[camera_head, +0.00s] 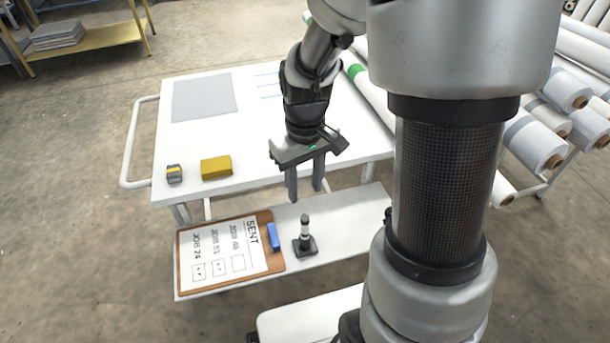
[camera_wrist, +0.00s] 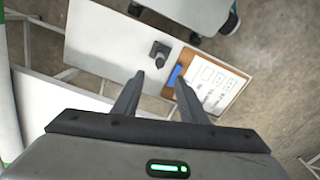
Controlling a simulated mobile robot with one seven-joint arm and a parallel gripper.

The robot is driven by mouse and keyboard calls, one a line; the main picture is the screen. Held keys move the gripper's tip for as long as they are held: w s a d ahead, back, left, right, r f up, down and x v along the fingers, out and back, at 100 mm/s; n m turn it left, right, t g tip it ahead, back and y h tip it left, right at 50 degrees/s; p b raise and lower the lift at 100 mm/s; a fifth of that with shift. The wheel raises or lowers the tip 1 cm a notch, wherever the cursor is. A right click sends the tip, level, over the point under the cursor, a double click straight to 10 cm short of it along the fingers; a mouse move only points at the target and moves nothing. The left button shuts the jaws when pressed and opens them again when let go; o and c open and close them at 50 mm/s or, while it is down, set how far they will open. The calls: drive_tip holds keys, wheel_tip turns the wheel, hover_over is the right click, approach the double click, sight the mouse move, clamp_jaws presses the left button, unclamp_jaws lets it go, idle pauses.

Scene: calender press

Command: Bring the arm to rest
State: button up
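My gripper (camera_head: 305,188) hangs fingers down from my arm, in front of the near edge of the white cart top. Its two fingers are apart, with nothing between them. In the wrist view my gripper (camera_wrist: 160,95) also shows open and empty. Below it, on the lower white shelf (camera_head: 345,217), a small dark stand (camera_head: 305,243) with a light band stands upright, apart from the fingers. The stand shows in the wrist view too (camera_wrist: 158,52).
A clipboard (camera_head: 215,262) with a checklist headed SENT and a blue object (camera_head: 273,237) lie on the lower shelf. A yellow block (camera_head: 216,167), a tape measure (camera_head: 174,174) and a grey sheet (camera_head: 204,97) lie on the cart top (camera_head: 250,135). White rolls (camera_head: 535,145) are stacked at right.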

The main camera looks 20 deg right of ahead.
drive_tip(key=shift+r, duration=0.65)
drive_tip(key=s+r+m+t, duration=0.25)
drive_tip(key=s+r, duration=0.35)
drive_tip(key=r, duration=0.3)
drive_tip(key=s+r+m+t, duration=0.1)
drive_tip(key=s+r+t, duration=0.2)
drive_tip(key=s+r, duration=0.45)
wheel_tip(320, 180, up, 20)
drive_tip(key=w+p, duration=0.1)
drive_tip(key=p, duration=1.7)
drive_tip(key=shift+w+f, duration=0.2)
drive_tip(key=shift+w, duration=0.2)
drive_tip(key=shift+n, duration=0.25)
